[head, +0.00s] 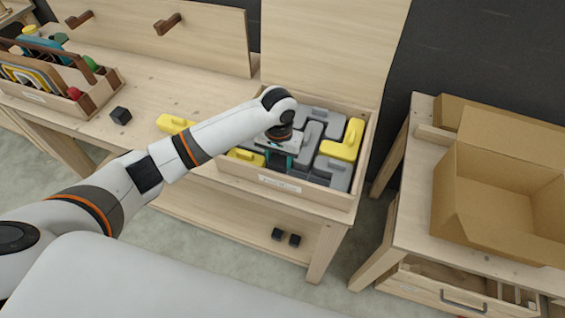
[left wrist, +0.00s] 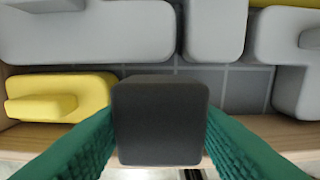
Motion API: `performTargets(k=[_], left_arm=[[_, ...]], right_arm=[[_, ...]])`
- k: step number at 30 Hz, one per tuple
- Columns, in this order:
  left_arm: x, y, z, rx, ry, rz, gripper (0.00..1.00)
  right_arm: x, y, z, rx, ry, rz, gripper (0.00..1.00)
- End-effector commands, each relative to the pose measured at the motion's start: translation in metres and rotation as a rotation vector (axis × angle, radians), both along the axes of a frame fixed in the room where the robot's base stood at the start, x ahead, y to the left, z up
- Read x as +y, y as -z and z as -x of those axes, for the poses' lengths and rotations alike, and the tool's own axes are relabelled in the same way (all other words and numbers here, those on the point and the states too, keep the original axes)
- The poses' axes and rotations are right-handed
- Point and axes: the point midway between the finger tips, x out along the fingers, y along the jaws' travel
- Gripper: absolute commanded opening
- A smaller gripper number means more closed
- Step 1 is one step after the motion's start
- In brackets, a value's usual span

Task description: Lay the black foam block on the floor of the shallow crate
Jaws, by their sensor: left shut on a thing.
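My left gripper (head: 278,160) is over the front part of the shallow wooden crate (head: 322,197), its green fingers pointing down. In the left wrist view my left gripper (left wrist: 160,128) is shut on a black foam block (left wrist: 160,105), with one finger on each side. I cannot tell whether the block touches the floor. My right gripper is not in view.
Grey (head: 332,172) and yellow (head: 342,140) foam pieces fill much of the crate. Another black block (head: 120,115) and a yellow piece (head: 174,123) are on the bench. Two dark blocks (head: 278,234) lie on the lower shelf. A cardboard box (head: 490,195) stands at right.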

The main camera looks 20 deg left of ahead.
Motion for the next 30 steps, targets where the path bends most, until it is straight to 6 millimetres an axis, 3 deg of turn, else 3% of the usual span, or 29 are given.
performTargets(k=[9,20,21,24,30], left_arm=[[0.000,0.037,0.000,0.000,0.000,0.000,0.23],[0.000,0.042,0.001,0.001,0.000,0.000,0.23],[0.000,0.042,0.000,0.000,0.000,0.000,0.48],[0.000,0.041,0.000,0.000,0.000,0.000,0.64],[0.000,0.041,0.000,0.000,0.000,0.000,0.66]], right_arm=[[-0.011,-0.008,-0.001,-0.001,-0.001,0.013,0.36],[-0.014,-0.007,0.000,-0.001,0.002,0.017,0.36],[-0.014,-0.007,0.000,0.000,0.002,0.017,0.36],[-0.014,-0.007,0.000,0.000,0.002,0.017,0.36],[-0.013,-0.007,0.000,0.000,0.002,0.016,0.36]])
